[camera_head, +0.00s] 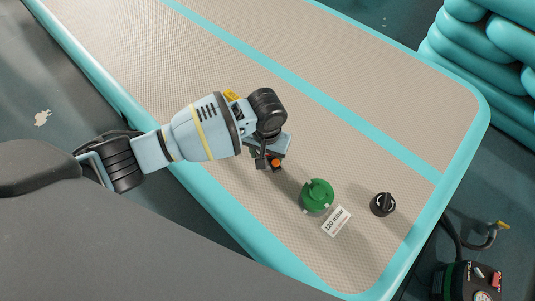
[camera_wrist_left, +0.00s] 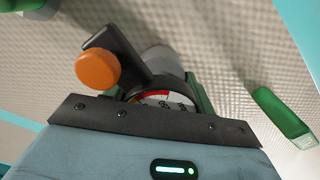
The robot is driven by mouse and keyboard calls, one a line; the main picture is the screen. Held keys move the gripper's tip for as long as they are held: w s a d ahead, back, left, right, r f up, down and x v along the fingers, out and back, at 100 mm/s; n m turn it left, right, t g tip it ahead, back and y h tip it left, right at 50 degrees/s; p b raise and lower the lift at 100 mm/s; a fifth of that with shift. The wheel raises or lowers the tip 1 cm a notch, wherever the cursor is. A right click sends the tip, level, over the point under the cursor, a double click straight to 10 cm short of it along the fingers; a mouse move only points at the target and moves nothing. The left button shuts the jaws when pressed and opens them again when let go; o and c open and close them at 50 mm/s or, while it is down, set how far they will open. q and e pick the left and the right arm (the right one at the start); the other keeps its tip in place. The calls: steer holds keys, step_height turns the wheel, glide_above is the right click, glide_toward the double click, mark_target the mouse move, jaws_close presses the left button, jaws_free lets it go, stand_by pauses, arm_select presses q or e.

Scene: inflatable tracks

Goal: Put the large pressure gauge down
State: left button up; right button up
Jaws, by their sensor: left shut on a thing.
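My left gripper (camera_head: 270,160) reaches in from the left over the beige mat surface in the head view, pointing down. It is shut on the large pressure gauge, mostly hidden by my wrist in that view. In the left wrist view the gauge (camera_wrist_left: 157,98) shows part of a pale dial with a red arc, behind the dark edge of my gripper. A round orange part (camera_wrist_left: 97,70) on a black piece is beside the dial; it also shows below my gripper in the head view (camera_head: 276,163). I cannot tell whether the gauge touches the mat. My right gripper is not in view.
On the inflatable track (camera_head: 390,80), a green round part (camera_head: 317,195) sits right of my gripper, beside a white "120 mbar" label (camera_head: 336,221). A black knob (camera_head: 383,204) stands farther right. A pump box (camera_head: 470,282) is off the track's edge. The track beyond my gripper is clear.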

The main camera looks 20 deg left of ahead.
arm_select(q)
steer(key=shift+r, duration=0.1)
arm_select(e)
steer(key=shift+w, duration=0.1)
arm_select(q)
steer(key=o, duration=1.1)
steer(key=shift+f, duration=0.2)
steer(key=shift+c, duration=0.2)
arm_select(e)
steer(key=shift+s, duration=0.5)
